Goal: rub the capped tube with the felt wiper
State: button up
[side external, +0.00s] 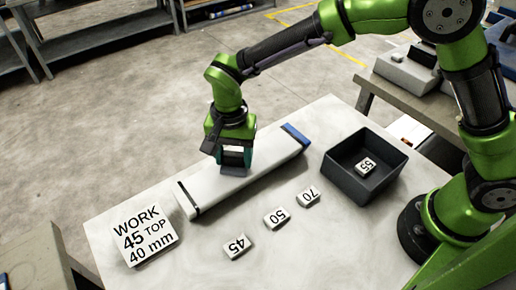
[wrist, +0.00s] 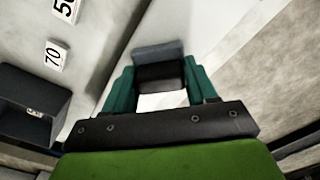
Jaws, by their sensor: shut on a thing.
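The capped tube is a long white liner (side external: 270,159) lying diagonally on the white table. It has a blue cap at its far right end and a dark band near its left end. My gripper (side external: 234,157) is above the middle of the tube, pointing down. In the wrist view, my gripper's teal fingers are shut on the felt wiper (wrist: 158,54), a block with a grey face and a dark body. The tube also shows beyond it in the wrist view (wrist: 180,18). The wiper is at the tube's top, but I cannot tell whether they touch.
A white block (side external: 144,236) reads "WORK 45 TOP 40 mm". Loose tags 45 (side external: 237,246), 50 (side external: 277,218) and 70 (side external: 308,197) lie in front of the tube. A dark open bin (side external: 338,180) holds a 55 tag (side external: 366,166). Bare table lies in front of the tags.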

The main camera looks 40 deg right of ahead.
jog(key=shift+d, duration=2.4)
notch_tip(320, 180, up, 8)
jog(key=shift+a, duration=0.1)
